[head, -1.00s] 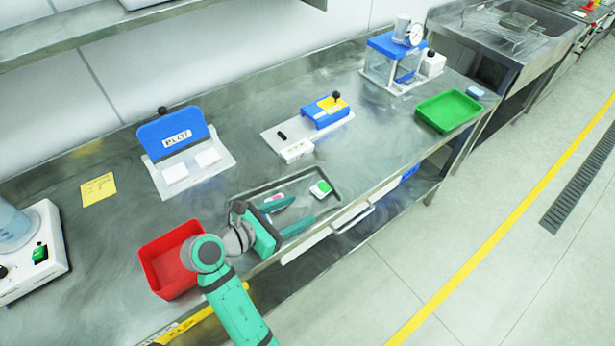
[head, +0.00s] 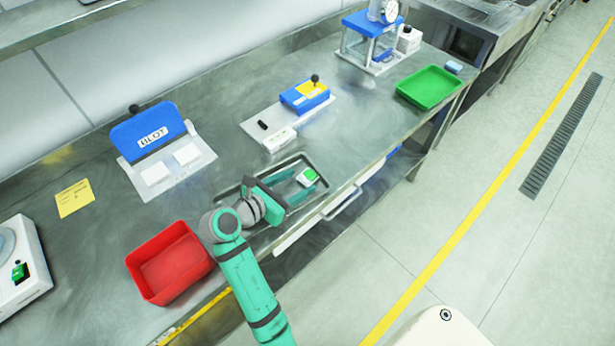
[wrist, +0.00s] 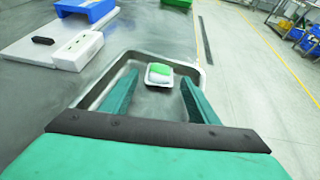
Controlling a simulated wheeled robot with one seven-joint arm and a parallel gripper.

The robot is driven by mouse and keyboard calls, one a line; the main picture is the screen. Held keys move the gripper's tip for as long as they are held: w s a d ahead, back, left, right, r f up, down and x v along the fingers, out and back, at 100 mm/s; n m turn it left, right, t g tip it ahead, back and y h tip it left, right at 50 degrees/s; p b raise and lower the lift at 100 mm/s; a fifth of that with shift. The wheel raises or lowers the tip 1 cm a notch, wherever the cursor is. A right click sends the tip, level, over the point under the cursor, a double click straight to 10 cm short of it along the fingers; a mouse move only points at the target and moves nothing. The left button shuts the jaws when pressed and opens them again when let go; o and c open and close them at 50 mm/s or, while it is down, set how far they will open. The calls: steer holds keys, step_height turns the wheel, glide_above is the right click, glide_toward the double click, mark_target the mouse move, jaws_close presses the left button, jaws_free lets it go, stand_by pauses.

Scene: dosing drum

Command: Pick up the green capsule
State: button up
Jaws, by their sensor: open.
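The green capsule (wrist: 159,70) lies in a small white dish (wrist: 158,83) on the far part of a shallow grey metal tray (wrist: 113,68). In the wrist view it looks green with a white part. The head view also shows it as a small green patch (head: 310,174) at the tray's right end. My gripper (wrist: 158,85) is open and empty. In the head view its teal fingers (head: 292,190) reach low over the tray toward the dish. The capsule is beyond the fingertips, roughly centred between them. My gripper hides the tray's left part.
A red bin (head: 172,264) stands left of my arm and a green tray (head: 429,87) at the right. Behind the metal tray is a white plate with a blue block (head: 305,97). A blue BLOT stand (head: 150,135) is at back left. The bench's front edge is close.

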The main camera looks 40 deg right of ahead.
mark_target(308, 177)
steer(key=shift+x, duration=1.1)
steer(key=shift+w+d, duration=0.15)
steer(key=shift+d, duration=0.05)
